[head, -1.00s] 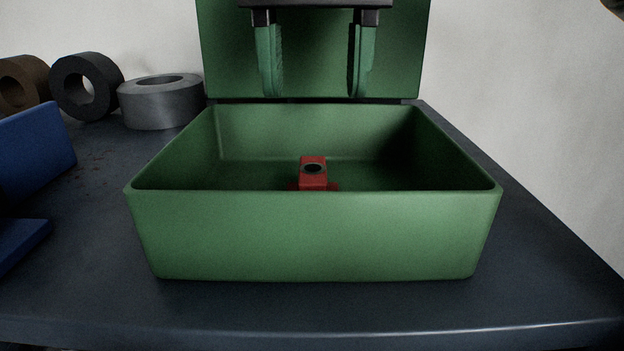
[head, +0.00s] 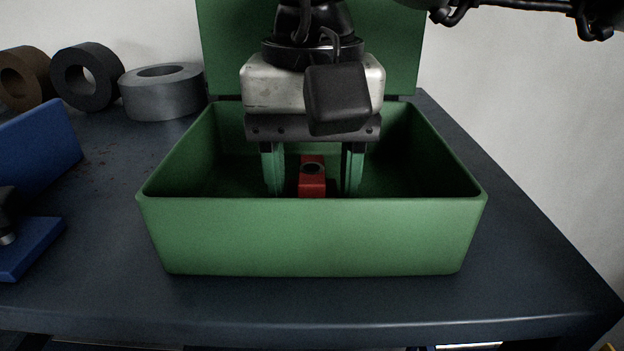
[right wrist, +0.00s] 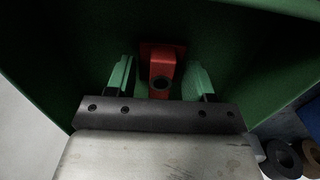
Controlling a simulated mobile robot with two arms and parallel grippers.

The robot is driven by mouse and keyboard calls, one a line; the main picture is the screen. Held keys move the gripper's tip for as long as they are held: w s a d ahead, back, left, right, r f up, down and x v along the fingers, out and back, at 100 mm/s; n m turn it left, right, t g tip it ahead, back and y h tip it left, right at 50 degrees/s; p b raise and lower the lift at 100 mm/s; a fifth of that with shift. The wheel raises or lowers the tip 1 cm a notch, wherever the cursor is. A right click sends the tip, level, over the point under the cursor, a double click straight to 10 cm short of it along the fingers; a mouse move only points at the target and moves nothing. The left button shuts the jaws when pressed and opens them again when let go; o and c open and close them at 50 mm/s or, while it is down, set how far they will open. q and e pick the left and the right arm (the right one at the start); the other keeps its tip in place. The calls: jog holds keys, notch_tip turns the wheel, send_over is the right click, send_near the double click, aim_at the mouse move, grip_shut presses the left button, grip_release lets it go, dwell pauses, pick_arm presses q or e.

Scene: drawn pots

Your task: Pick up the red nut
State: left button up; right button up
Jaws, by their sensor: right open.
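The red nut (head: 312,182) is a red block with a dark round hole, standing inside the open green box (head: 312,235). The box's front wall hides its lower part. My right gripper (head: 312,188) is lowered into the box, open, with one green finger on each side of the nut. In the right wrist view the nut (right wrist: 161,72) shows between the two fingers (right wrist: 160,80), with gaps on both sides; it has a wider red base. My left gripper is not in view.
The box's raised lid (head: 225,50) stands behind my right gripper. Grey (head: 160,92), black (head: 88,76) and brown (head: 22,78) rings stand at the back left. A blue bracket (head: 40,150) is at the left. The table (head: 540,260) is clear to the right.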

aim_at(311, 168)
grip_shut()
jog(key=shift+r, duration=0.1)
jog(key=shift+r, duration=0.1)
jog(key=shift+r, duration=0.2)
notch_tip(311, 168, up, 3)
jog(key=shift+r+b, duration=0.1)
jog(key=shift+b, duration=1.05)
jog(key=s+d+r+b, duration=0.2)
jog(key=d, duration=0.1)
jog(key=shift+d, duration=0.1)
jog(key=s+d+r+p, duration=0.1)
jog(key=s+d+r, duration=0.3)
jog(key=d+r, duration=0.1)
jog(key=shift+d, duration=0.85)
